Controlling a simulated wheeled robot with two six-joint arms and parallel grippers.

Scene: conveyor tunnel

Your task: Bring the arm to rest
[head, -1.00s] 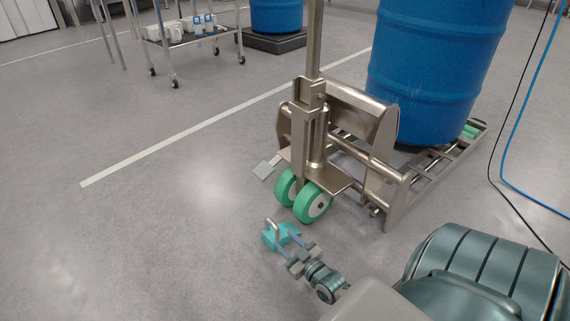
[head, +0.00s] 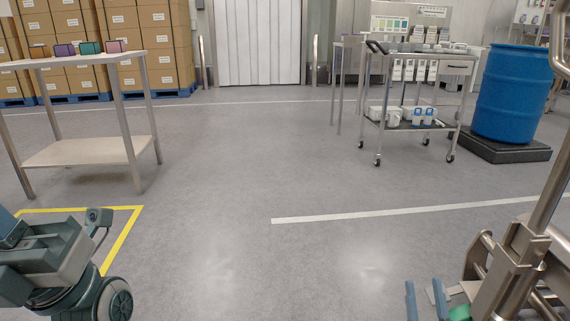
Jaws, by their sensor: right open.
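My right gripper (head: 426,301) shows at the bottom right of the head view. Its two blue fingers stand upright and apart, with nothing seen held between them. The rest of the right arm is below the frame. The fingers are just left of the steel pallet jack (head: 513,268) in the picture; I cannot tell the gap. My left gripper is not in view.
A grey and dark green wheeled machine (head: 70,265) is at lower left by yellow floor lines. A table (head: 85,151) stands at left, a wheeled cart (head: 415,127) and blue drum (head: 508,95) at right. The middle floor is clear.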

